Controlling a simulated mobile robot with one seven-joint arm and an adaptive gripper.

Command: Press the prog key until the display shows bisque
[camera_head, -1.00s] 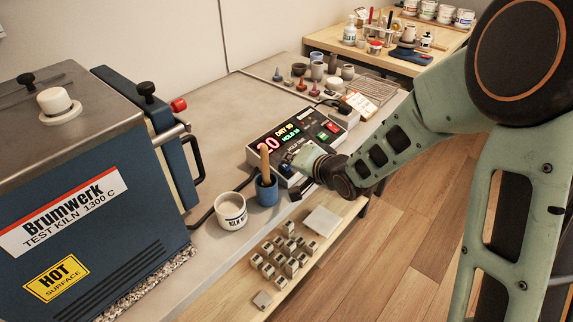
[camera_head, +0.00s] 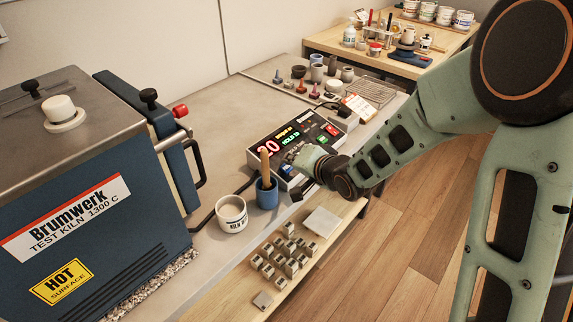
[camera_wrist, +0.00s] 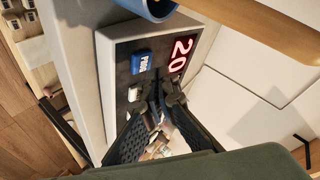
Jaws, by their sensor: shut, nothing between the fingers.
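The kiln controller (camera_head: 319,112) is a dark panel in a pale box on the bench. Its display shows a large red 20 (camera_head: 268,147), a small yellow line (camera_head: 287,133) too small to read surely, and a green line reading like HOLD 10. The wrist view shows the red 20 (camera_wrist: 180,54) sideways and the blue PROG key (camera_wrist: 143,62). My gripper (camera_wrist: 160,97) is shut and empty, over the panel beside the PROG key and apart from it in the picture. In the head view my gripper (camera_head: 296,157) hides the panel's near part.
A blue cup (camera_head: 267,196) holding a wooden-handled tool stands close beside the controller. A white tub (camera_head: 231,213) is left of it. The blue kiln (camera_head: 85,220) with a HOT label fills the left. Small blocks (camera_head: 284,257) lie on the lower shelf.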

